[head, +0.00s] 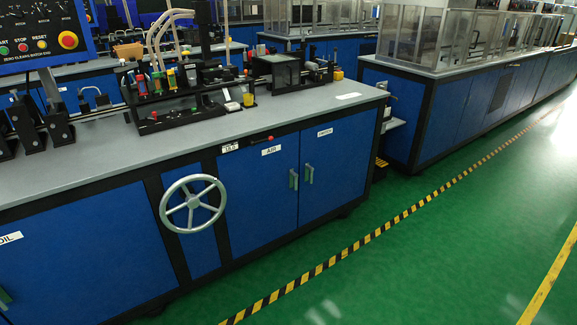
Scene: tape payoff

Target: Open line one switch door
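The switch door (338,175) is a blue cabinet panel at the right end of the near bench's front. It carries a white label (325,132) that appears to read SWITCH. A green-grey vertical handle (309,173) is on its left side. The door looks closed, flush with the black frame. Neither of my grippers is in the head view.
The air door (258,190), also closed, adjoins on the left with its own handle (293,179). A grey handwheel (193,204) juts out further left. The green floor (400,260) in front is clear, with yellow-black tape (345,253) along it.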

